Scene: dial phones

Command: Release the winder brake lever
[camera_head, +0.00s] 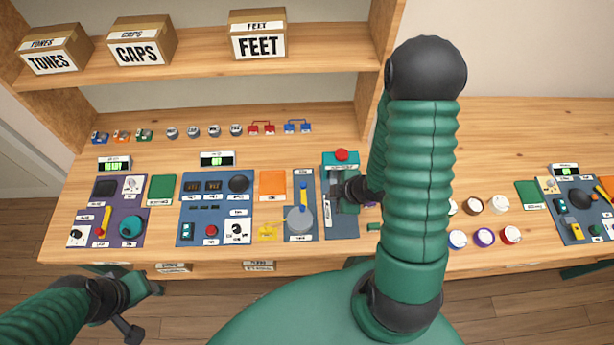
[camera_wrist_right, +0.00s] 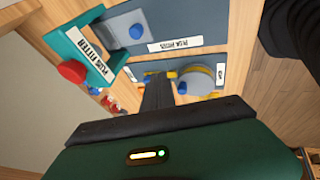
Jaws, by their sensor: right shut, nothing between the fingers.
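In the right wrist view, the disc (camera_wrist_right: 202,80) shows beside a yellow bar (camera_wrist_right: 160,74) and a blue knob. My right gripper (camera_head: 347,192) is shut and empty, just right of this panel, over the neighbouring station. Its dark fingers (camera_wrist_right: 157,95) partly cover the yellow bar's surroundings; contact is unclear. My left gripper (camera_head: 140,290) hangs before the table's front edge.
The teal plug fitter (camera_wrist_right: 85,50) with a red button (camera_head: 341,155) stands behind my right gripper. A purple panel (camera_head: 125,214) and a blue panel (camera_head: 217,208) lie left. Several small pots (camera_head: 484,237) stand right of my arm. Labelled boxes (camera_head: 258,35) sit on the shelf.

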